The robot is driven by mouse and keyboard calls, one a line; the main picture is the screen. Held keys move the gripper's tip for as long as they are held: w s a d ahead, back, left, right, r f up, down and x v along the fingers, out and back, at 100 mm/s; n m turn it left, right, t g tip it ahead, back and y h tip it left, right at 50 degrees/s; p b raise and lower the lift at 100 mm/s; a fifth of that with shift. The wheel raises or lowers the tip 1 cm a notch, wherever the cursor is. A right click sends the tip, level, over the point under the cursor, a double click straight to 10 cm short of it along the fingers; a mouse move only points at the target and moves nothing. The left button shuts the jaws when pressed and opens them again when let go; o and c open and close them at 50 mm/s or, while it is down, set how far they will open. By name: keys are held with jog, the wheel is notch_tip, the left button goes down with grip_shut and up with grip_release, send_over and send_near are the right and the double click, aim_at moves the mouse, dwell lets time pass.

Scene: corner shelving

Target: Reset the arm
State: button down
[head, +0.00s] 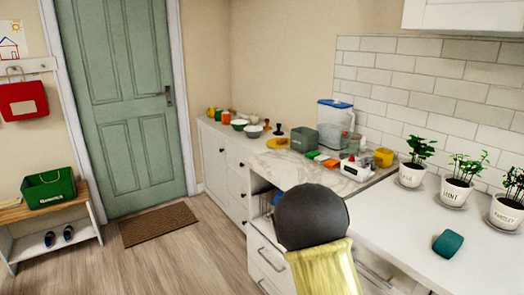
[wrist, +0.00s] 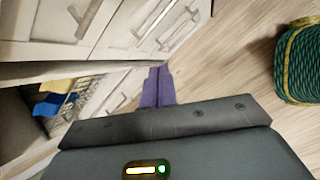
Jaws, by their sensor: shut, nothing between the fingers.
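My gripper (wrist: 158,86) shows in the wrist view as two purple fingers side by side, closed together with nothing between them. It points past white drawer fronts (wrist: 125,30) toward the wooden floor (wrist: 215,60). The fingers appear clear of the drawers, though the exact gap is hard to judge. In the head view my arm rises at the bottom centre in front of the counter, and the gripper itself is not visible there.
In the wrist view, an open compartment with a wire basket (wrist: 90,98) and blue and yellow items is at left. A green woven object (wrist: 300,65) is at right. The head view shows a cluttered counter (head: 430,205), potted herbs, a bench (head: 85,218) and open floor (head: 165,255).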

jog(key=s+a+r+m+y, duration=0.3)
jog(key=s+r+m, duration=0.1)
jog(key=s+m, duration=0.55)
jog(key=s+a+r+m+y, duration=0.2)
jog(key=s+r+m, duration=0.2)
jog(key=s+m, duration=0.6)
notch_tip(320, 180, up, 17)
jog(key=s+n+p, duration=0.1)
jog(key=p, duration=1.6)
jog(key=shift+r+g, duration=0.2)
jog(key=shift+g, duration=0.1)
jog(key=shift+n, duration=0.25)
